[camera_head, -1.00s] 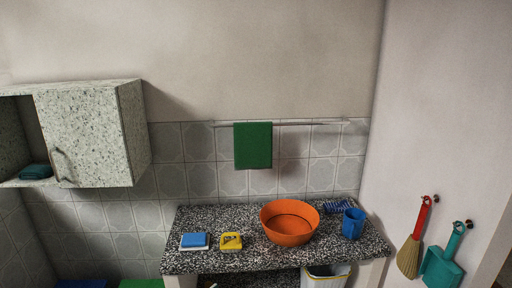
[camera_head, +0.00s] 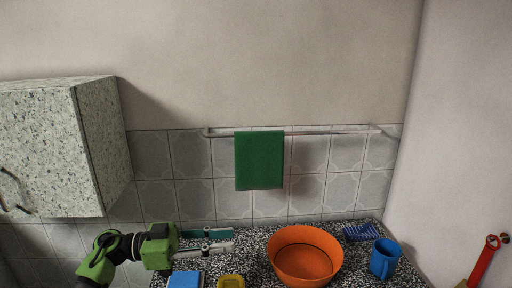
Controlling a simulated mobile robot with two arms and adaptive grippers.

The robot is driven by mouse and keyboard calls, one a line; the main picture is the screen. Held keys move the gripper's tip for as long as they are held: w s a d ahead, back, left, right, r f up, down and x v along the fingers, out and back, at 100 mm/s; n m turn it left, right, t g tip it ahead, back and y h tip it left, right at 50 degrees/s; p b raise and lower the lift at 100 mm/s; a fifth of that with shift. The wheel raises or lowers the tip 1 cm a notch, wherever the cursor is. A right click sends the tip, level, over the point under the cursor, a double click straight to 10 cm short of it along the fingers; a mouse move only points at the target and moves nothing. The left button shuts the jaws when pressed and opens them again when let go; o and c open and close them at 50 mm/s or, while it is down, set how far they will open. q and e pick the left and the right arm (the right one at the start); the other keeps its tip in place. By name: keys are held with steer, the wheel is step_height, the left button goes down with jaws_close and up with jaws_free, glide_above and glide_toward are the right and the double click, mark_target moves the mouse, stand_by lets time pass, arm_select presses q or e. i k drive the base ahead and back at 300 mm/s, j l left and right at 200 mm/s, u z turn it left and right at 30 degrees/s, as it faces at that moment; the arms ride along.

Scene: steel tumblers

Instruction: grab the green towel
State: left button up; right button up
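The green towel (camera_head: 259,161) hangs flat over a thin rail (camera_head: 330,132) on the tiled wall, in the middle of the head view. My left gripper (camera_head: 232,240) comes in from the lower left, above the counter. Its two fingers point right and are spread apart, with nothing seen between them. It is below and to the left of the towel, not touching it. My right gripper is not in view.
An orange bowl (camera_head: 305,257), a blue mug (camera_head: 384,258), a blue item (camera_head: 185,280) and a yellow item (camera_head: 231,282) stand on the speckled counter (camera_head: 345,269). A wall cabinet (camera_head: 98,146) juts out at left. The wall around the towel is clear.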

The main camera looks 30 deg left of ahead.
mark_target(259, 155)
steer(key=i+j, duration=0.85)
steer(key=j, duration=0.1)
